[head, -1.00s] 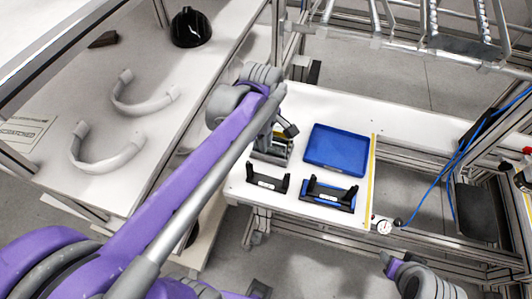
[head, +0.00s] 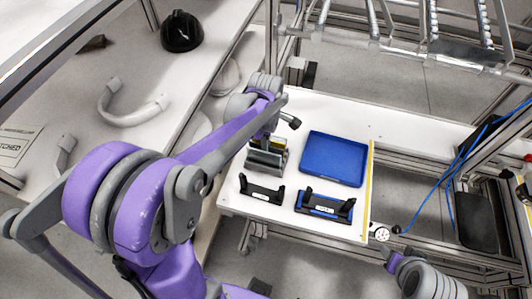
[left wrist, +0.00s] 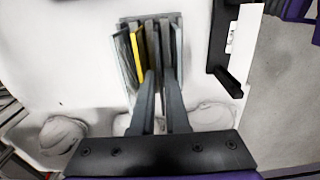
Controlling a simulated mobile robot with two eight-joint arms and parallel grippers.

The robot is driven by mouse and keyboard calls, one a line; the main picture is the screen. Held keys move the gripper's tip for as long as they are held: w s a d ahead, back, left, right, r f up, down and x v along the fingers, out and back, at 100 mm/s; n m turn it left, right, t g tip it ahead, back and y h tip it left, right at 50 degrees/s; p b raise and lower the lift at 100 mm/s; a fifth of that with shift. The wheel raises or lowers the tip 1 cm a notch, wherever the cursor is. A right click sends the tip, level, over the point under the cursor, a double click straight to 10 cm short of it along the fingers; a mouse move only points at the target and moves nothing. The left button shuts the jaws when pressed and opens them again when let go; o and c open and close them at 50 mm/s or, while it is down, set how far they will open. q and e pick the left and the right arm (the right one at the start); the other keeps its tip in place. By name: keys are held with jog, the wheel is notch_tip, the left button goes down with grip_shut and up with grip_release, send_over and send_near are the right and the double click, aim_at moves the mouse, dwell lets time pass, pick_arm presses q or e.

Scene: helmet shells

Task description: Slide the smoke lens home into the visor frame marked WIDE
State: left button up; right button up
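A grey slotted rack (head: 266,160) stands on the white table and holds several thin upright plates. In the left wrist view a yellow plate (left wrist: 138,58) shows among dark grey ones in the rack (left wrist: 128,72); I cannot tell which is the smoke lens. My left gripper (left wrist: 160,74) points down at the rack, its two fingers slightly apart over the dark plates right of the yellow one. Contact is unclear. Two black visor frames stand in front, a left one (head: 262,188) and a right one (head: 325,205); their white labels are too small to read.
A blue tray (head: 335,158) lies right of the rack. A yellow strip (head: 367,190) marks the table's right edge, with a round dial (head: 381,234) near its corner. A black helmet shell (head: 182,32) and curved grey pieces (head: 130,105) lie on the left bench.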

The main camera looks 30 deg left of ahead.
pick_arm(q)
jog(key=shift+f, duration=0.65)
grip_shut()
jog(key=shift+r, duration=0.15)
dwell(1.1)
